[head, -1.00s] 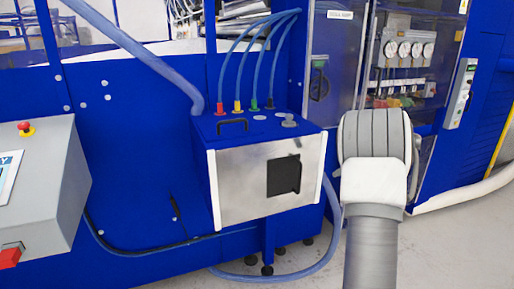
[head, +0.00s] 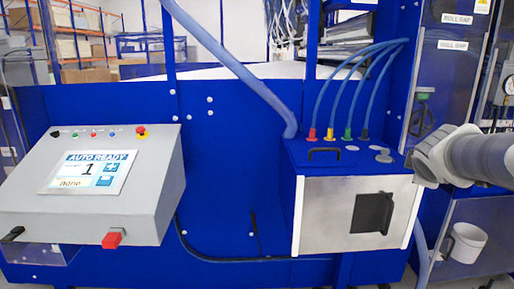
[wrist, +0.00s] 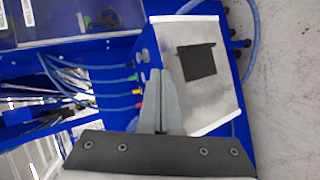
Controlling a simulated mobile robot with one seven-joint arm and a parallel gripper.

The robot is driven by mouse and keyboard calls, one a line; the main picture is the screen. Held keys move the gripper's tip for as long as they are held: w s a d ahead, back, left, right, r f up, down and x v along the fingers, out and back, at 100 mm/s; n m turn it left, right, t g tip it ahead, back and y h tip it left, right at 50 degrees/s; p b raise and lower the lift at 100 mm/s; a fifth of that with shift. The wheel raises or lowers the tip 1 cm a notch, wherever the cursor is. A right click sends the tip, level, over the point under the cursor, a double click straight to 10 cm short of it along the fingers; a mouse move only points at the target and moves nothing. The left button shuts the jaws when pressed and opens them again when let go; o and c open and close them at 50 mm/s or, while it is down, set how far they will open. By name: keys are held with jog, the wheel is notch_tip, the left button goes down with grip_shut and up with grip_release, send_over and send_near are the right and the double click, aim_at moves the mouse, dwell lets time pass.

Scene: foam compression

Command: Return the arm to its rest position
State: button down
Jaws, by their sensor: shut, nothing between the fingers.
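My arm (head: 465,158) enters the head view from the right edge, level with the top of the blue box with a steel front (head: 333,215). My gripper's fingers cannot be made out there. In the wrist view my gripper (wrist: 159,78) has its two grey fingers together with nothing between them. Behind the fingers, that view shows the steel front of the same box (wrist: 207,95), tilted in the picture. I cannot tell how far the fingertips are from the box.
A grey control panel (head: 150,190) with a screen reading "AUTO READY" stands at the left. Blue hoses (head: 352,85) rise from coloured fittings on the box. A white bucket (head: 466,243) hangs at the lower right. Pale floor (wrist: 285,90) is clear in the wrist view.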

jog(key=s+a+f+m+g+y, duration=0.2)
jog(key=s+a+f+m, duration=0.3)
jog(key=s+a, duration=0.5)
jog(key=s+a+f+m+g+y, duration=0.3)
jog(key=s+a+f+m+y, duration=0.1)
jog(key=s+a, duration=0.7)
jog(key=shift+s+a+f+m+p, duration=0.25)
jog(key=shift+s+f+m+p, duration=0.15)
jog(key=shift+s+f+m, duration=0.5)
jog(key=shift+s+r, duration=0.1)
